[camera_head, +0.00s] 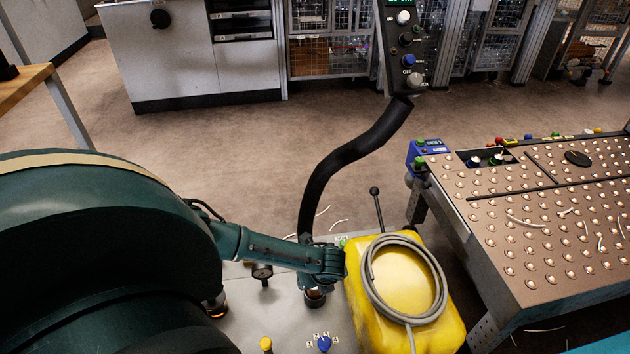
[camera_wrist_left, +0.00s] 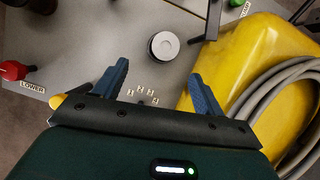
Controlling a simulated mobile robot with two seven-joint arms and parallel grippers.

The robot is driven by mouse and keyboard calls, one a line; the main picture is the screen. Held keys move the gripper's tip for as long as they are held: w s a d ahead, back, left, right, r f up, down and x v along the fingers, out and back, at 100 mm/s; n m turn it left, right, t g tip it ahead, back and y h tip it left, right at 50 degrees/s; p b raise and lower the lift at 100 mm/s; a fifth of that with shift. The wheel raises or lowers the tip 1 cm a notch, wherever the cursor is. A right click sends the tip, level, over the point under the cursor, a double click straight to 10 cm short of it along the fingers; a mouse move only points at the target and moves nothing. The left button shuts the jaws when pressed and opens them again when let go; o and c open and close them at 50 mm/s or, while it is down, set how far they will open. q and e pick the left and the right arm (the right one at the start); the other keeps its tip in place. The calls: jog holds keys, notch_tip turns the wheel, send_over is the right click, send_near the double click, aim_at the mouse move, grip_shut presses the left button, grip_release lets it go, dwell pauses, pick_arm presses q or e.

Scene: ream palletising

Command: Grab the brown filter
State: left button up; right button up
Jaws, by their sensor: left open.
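I see nothing that I can identify as a brown filter in either view. My left gripper (camera_wrist_left: 160,70) is open and empty in the left wrist view, its two blue fingers apart above a grey panel (camera_wrist_left: 95,45). A round pale knob (camera_wrist_left: 163,44) lies beyond the fingertips. A yellow case (camera_wrist_left: 238,62) with a coiled grey hose (camera_wrist_left: 275,85) is to the right of the fingers. In the head view I cannot make out the left fingers. The yellow case (camera_head: 440,335) with its hose (camera_head: 372,288) shows there at lower centre. My right gripper is not in view.
A bent black stalk (camera_head: 335,165) carries a button box (camera_head: 408,50) above the grey panel (camera_head: 245,300). A table with ball rollers (camera_head: 540,225) stands at the right. A red knob (camera_wrist_left: 14,70) marked LOWER is left of the gripper. Open floor (camera_head: 230,150) lies behind.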

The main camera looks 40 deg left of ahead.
pick_arm(q)
jog(key=b+x, duration=0.2)
jog(key=x, duration=0.3)
jog(key=shift+d+f+b, duration=0.1)
jog(key=shift+f+b, duration=0.15)
jog(key=shift+b, duration=0.05)
jog(key=shift+b+x, duration=0.5)
jog(key=shift+x, duration=0.25)
jog(key=f+b, duration=0.1)
jog(key=w+a+f+b, duration=0.1)
jog(key=f+b, duration=0.1)
jog(key=shift+w+a+f, duration=0.25)
jog(key=shift+w, duration=0.15)
jog(key=shift+a+f+b, duration=0.15)
jog(key=shift+b, duration=0.15)
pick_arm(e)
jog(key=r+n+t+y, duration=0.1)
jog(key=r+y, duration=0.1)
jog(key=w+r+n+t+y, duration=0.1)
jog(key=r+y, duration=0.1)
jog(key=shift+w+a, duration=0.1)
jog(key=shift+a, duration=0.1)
pick_arm(q)
jog(key=shift+c, duration=0.5)
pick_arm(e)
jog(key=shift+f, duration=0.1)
